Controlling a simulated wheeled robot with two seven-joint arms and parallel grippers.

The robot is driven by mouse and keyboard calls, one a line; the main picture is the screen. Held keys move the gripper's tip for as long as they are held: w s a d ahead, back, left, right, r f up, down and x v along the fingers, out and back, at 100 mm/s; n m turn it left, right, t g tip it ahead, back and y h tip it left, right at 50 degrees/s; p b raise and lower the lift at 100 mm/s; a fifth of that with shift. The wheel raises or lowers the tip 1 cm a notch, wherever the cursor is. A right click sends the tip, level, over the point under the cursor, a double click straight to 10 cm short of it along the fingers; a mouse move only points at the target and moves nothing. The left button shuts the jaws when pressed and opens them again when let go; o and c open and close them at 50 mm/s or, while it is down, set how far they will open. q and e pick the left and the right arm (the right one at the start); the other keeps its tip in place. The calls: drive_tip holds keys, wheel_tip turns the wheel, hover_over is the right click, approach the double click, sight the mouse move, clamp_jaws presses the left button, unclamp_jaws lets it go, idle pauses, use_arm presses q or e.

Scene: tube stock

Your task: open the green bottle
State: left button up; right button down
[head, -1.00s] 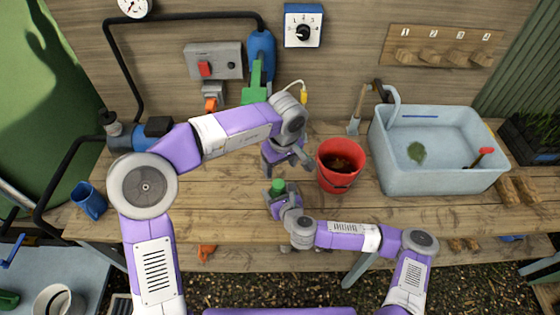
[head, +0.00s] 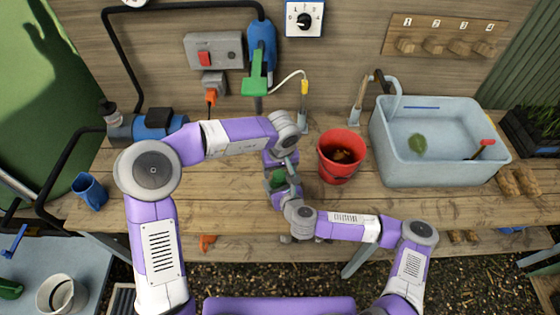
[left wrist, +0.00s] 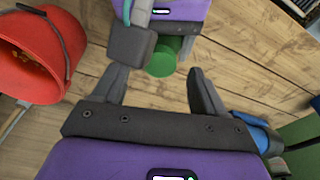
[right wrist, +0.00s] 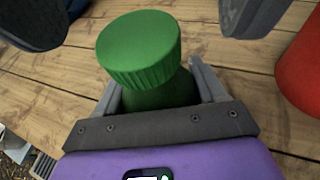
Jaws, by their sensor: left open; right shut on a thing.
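The green bottle (right wrist: 160,95) has a ribbed green cap (right wrist: 138,48) on its top. My right gripper (right wrist: 165,88) is shut on the bottle's body below the cap. In the head view the bottle (head: 279,176) is partly hidden by my arms. My left gripper (left wrist: 158,88) is open, and the bottle (left wrist: 163,58) shows beyond its fingertips, roughly between them. In the right wrist view the dark fingers of my left gripper show at the top, one on each side of the cap and apart from it.
A red bucket (head: 341,158) stands close to the right of the grippers. A pale blue sink (head: 440,172) is farther right. A blue cup (head: 90,195) stands at the bench's left end. The wooden bench (head: 225,205) is clear to the left of the bottle.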

use_arm(q)
drive_tip(key=shift+w+f, duration=0.1)
drive_tip(key=shift+f, duration=0.75)
drive_tip(key=shift+c, duration=0.3)
drive_tip(key=c, duration=1.2)
drive_tip(key=n, duration=0.3)
drive_tip(key=shift+d+n, duration=0.1)
drive_tip(key=shift+n, duration=0.2)
drive_tip(key=shift+c, duration=0.2)
drive_tip(key=n+y, duration=0.1)
drive_tip(key=n, duration=0.3)
drive_tip(key=shift+w+g, duration=0.1)
drive_tip(key=shift+g, duration=0.2)
drive_tip(key=n, duration=0.6)
drive_tip(key=shift+r+g, duration=0.1)
drive_tip(key=shift+g, duration=0.3)
drive_tip(key=o, duration=1.2)
drive_tip(key=shift+c, duration=0.2)
